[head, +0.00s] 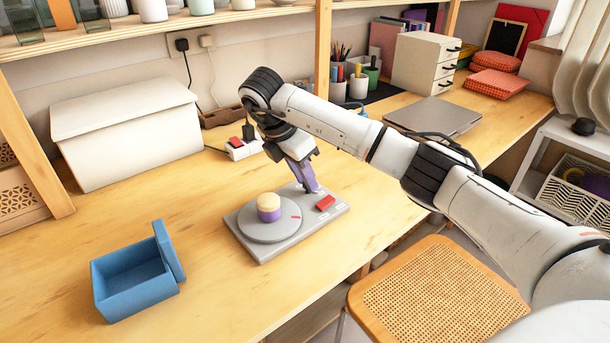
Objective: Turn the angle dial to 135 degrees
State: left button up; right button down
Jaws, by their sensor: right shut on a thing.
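A grey base plate (265,250) lies on the wooden table. It carries a round grey disc (268,232) with a small red mark near its right edge. A short purple and cream cylinder (268,207) stands upright on the disc. A red block (325,202) sits on the plate's right part, near small pale labels too small to read. My right gripper (307,183) reaches down to the plate's back right, beside the disc, and is shut on a purple part (308,178) there. The gripper hides much of that part, and its angle cannot be read. My left gripper is out of view.
An open blue box (125,285) stands at the front left, and a large white box (125,130) at the back left. A power strip (243,148) lies behind the plate. A closed laptop (433,116) and drawers (425,65) stand farther right.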

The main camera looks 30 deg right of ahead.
dwell(0.4)
jog(key=c, duration=1.6)
grip_release()
pick_arm(q)
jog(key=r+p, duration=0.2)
jog(key=p, duration=0.1)
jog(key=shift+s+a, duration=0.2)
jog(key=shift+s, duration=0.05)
pick_arm(e)
jog(key=v, duration=1)
jog(key=shift+r, duration=0.15)
jog(key=shift+s, duration=0.1)
